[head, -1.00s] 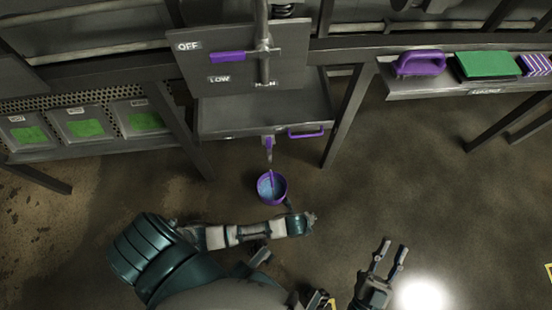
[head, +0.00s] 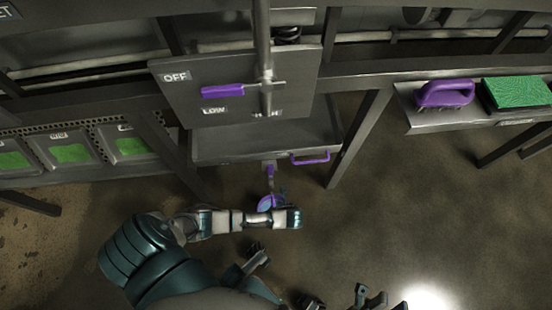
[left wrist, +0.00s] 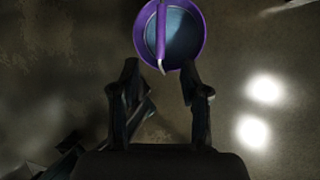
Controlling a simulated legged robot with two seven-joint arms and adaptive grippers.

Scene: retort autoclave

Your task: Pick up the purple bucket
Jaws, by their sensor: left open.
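The purple bucket (head: 266,203) stands on the floor below the machine's tray, partly hidden behind my left forearm in the head view. In the left wrist view the bucket (left wrist: 181,38) shows from above, with a round purple rim, a blue inside and a purple handle across it. My left gripper (left wrist: 160,80) is open there, its fingers apart just short of the bucket's near rim, with nothing between them. In the head view the left fingers are mostly hidden. My right gripper (head: 370,295) is at the bottom edge, open and empty, away from the bucket.
A purple-and-grey spout (head: 270,172) hangs just above the bucket. A metal tray (head: 240,147) with a purple handle (head: 310,158) and table legs stand behind it. A shelf at right holds a purple brush (head: 445,94) and a green pad (head: 518,93). Floor to the right is clear.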

